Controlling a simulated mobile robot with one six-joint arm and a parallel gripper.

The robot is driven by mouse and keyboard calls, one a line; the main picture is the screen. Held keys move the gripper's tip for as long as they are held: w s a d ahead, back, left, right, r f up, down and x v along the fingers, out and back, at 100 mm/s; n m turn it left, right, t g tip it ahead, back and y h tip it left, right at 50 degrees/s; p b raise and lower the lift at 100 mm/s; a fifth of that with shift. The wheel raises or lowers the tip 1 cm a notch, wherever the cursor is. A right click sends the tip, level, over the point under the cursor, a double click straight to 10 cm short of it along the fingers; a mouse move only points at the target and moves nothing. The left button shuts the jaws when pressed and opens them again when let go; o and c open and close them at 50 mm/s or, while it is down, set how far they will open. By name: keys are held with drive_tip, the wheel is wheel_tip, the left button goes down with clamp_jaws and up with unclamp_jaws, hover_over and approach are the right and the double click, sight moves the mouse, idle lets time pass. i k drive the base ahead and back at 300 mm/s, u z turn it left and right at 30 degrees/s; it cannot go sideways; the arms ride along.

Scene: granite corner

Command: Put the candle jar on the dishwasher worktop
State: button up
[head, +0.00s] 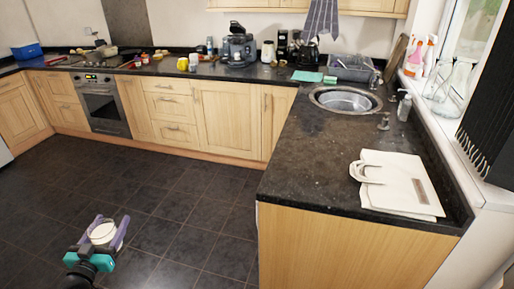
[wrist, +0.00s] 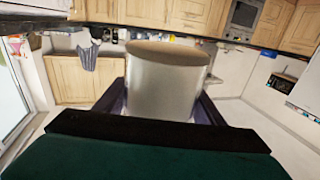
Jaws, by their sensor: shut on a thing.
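The candle jar (head: 103,234) is a pale, whitish cylinder in the lower left of the head view. It fills the middle of the wrist view (wrist: 167,82), with a tan top. My gripper (head: 107,232) is shut on it, with a purple finger on either side. The jar is held above the dark floor, to the left of the near granite worktop (head: 300,165) and apart from it. No dishwasher front can be made out, so I cannot tell which stretch of worktop is above it.
On the right worktop lie a white folded board or cloth (head: 398,183) and, farther back, a round sink (head: 345,100). The worktop's near left part is clear. The back worktop holds a coffee machine (head: 239,46) and several small items. The tiled floor (head: 170,215) is open.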

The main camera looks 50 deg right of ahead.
sight(298, 140)
drive_tip(key=u, duration=0.4)
drive_tip(key=i, duration=1.05)
drive_tip(key=z, duration=1.1)
drive_tip(key=i, duration=0.85)
drive_tip(key=u, duration=0.05)
